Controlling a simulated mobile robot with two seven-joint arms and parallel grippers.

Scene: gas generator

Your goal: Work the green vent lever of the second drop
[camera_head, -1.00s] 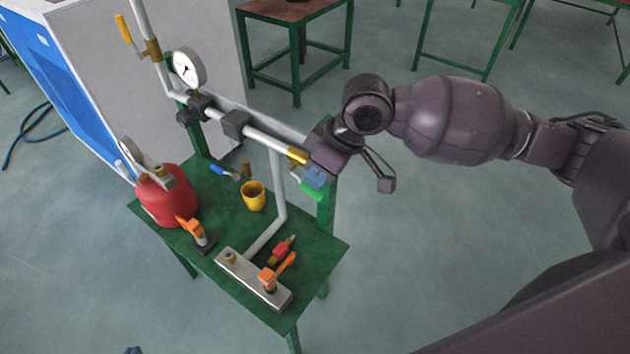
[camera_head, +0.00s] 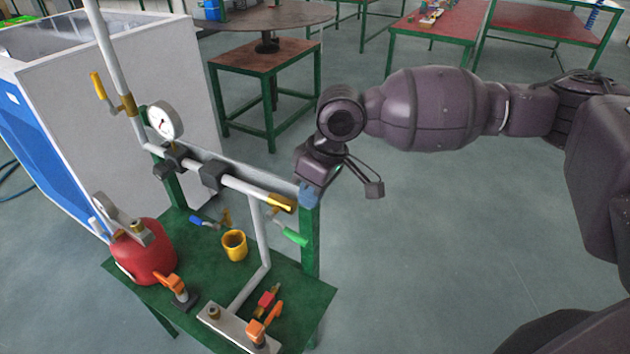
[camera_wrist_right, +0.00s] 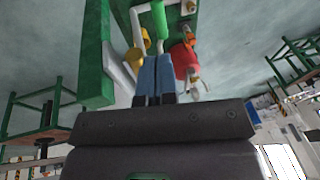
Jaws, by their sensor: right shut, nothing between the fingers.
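The green vent lever (camera_head: 293,238) hangs below the yellow end (camera_head: 283,203) of the white horizontal pipe, by the right post of the green stand. Its handle slopes down to the right. What looks like the same green handle (camera_wrist_right: 159,18) shows at the top of the right wrist view. My right gripper (camera_head: 307,199) has its blue fingers just above and right of the lever in the head view, apart from it in the picture. The fingers (camera_wrist_right: 155,78) are together in the wrist view, with nothing between them. My left gripper is not in view.
A blue-handled lever (camera_head: 203,222) sits farther left. A pressure gauge (camera_head: 165,121) is on the pipe. A yellow cup (camera_head: 235,246), red tank (camera_head: 146,252) and orange-handled valves (camera_head: 171,286) are on the green bench (camera_head: 300,287). Floor right of the bench is clear.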

